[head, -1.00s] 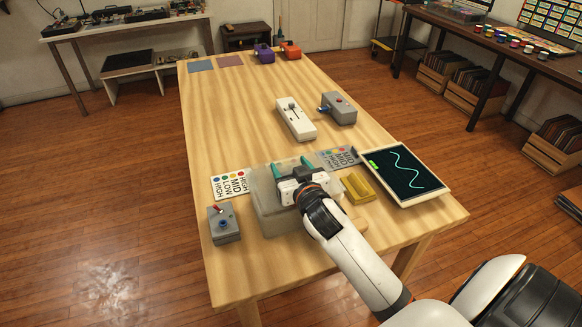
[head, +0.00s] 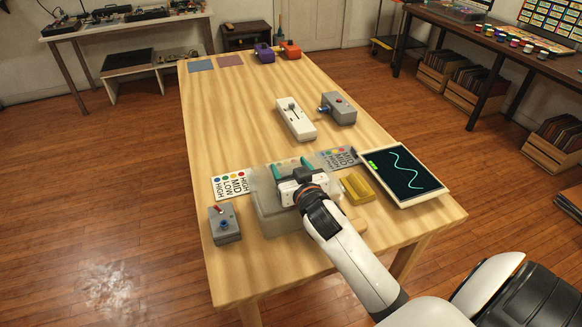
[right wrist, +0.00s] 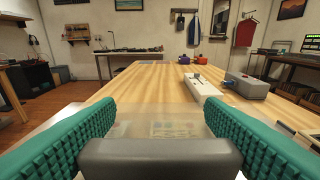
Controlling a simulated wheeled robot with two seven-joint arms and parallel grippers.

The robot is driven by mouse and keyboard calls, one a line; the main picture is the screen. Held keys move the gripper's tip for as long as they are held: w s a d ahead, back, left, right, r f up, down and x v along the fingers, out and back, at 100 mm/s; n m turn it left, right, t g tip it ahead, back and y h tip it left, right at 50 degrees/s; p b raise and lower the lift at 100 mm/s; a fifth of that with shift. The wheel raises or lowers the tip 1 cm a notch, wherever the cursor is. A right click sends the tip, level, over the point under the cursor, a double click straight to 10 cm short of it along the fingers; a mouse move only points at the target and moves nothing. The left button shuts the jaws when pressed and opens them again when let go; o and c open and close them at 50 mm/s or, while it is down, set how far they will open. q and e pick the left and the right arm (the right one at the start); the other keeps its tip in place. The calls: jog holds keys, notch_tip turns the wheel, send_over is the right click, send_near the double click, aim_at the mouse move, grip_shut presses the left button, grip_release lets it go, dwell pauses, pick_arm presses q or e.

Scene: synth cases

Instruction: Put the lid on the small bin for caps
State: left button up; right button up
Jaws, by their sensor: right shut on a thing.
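The small bin (head: 268,218) is a frosted, see-through grey box near the front of the wooden table. My right gripper (head: 293,170) is over it, with its teal fingers pointing to the far side. It is shut on the lid, a clear, frosted plate (right wrist: 160,128) with a dark grey handle (right wrist: 160,157) between the fingers in the right wrist view. The lid looks roughly level over the bin. My gripper hides part of the bin and lid, and I cannot tell whether the lid touches the rim. My left gripper is not in view.
A grey joystick box (head: 224,226) stands left of the bin. A yellow block (head: 357,187) and a screen (head: 404,174) lie to the right. Label cards (head: 229,184) lie behind. A white slider box (head: 295,120) and grey box (head: 338,108) stand farther back. The table's left middle is clear.

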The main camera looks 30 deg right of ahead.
jog(key=shift+p, duration=0.3)
dwell(0.5)
jog(key=shift+f+b, duration=0.65)
jog(key=shift+f, duration=0.3)
jog(key=o, duration=1.2)
jog(key=shift+c, duration=0.2)
jog(key=v, duration=1.2)
